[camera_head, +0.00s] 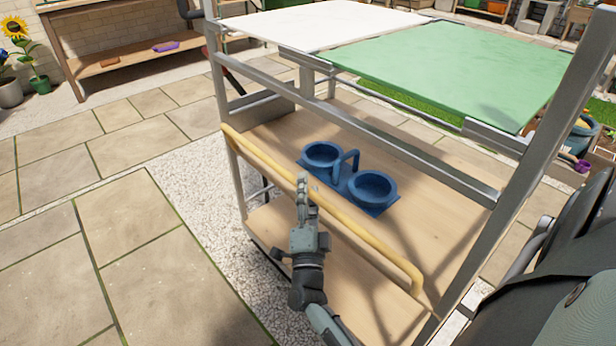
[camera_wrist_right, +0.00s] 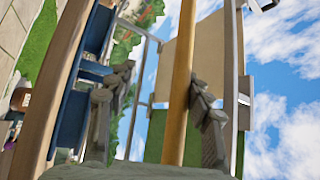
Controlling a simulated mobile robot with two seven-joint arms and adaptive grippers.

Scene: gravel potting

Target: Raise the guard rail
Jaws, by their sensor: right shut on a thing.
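The yellow guard rail (camera_head: 370,236) runs along the near side of the cart's wooden middle shelf, a little above the board, with bent ends at the posts. My right gripper (camera_head: 303,188) is at the rail's middle, shut on it. In the right wrist view the rail (camera_wrist_right: 181,70) passes between the two fingers of the gripper (camera_wrist_right: 165,95). The exact finger contact is hard to see there. My left gripper is not in view.
A blue twin-cup holder (camera_head: 346,183) with a handle stands on the middle shelf (camera_head: 430,190), just behind the rail. White (camera_head: 320,24) and green (camera_head: 450,70) panels top the cart. Paving (camera_head: 150,240) in front is clear.

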